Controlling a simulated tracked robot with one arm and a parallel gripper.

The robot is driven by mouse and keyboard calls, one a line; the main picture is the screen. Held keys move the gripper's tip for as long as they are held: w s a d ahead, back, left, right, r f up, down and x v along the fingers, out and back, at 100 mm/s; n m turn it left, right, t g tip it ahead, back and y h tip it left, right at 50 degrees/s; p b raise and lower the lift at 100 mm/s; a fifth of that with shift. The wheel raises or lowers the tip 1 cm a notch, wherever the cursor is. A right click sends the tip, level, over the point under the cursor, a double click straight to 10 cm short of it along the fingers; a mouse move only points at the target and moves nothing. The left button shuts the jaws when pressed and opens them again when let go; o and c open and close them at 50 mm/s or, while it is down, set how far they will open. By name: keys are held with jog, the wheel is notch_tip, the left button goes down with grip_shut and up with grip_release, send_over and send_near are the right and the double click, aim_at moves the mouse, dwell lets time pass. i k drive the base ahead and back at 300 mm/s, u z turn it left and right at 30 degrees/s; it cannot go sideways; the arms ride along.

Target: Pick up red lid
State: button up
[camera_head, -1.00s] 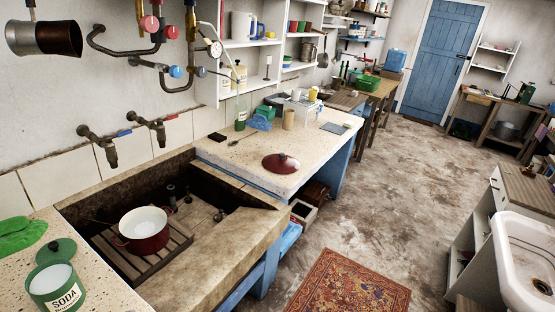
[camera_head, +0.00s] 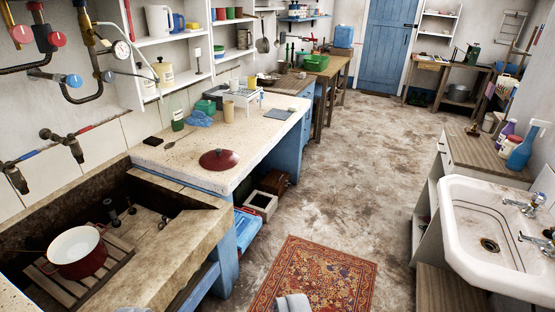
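The red lid (camera_head: 220,159) is dark red and round with a small dark knob. It lies flat, knob up, on the speckled stone counter (camera_head: 172,160), near its front edge and to the right of the trough. Nothing covers it. I cannot make out my gripper in this view. Two small grey shapes cut off by the bottom edge cannot be identified. A red pot (camera_head: 77,252) with a white inside stands open on a wooden rack in the stone trough.
A dark spoon, a green-labelled bottle (camera_head: 177,120), a blue cloth (camera_head: 198,119) and a beige cup (camera_head: 228,109) stand or lie behind the lid. Taps and pipes jut from the left wall. A white sink (camera_head: 487,235) is at right. The middle floor with the rug (camera_head: 318,280) is open.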

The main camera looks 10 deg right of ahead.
aim_at(217, 158)
jog(key=z, duration=0.5)
jog(key=i, duration=3)
jog(key=u, duration=1.9)
jog(key=i, duration=0.5)
jog(key=z, duration=0.1)
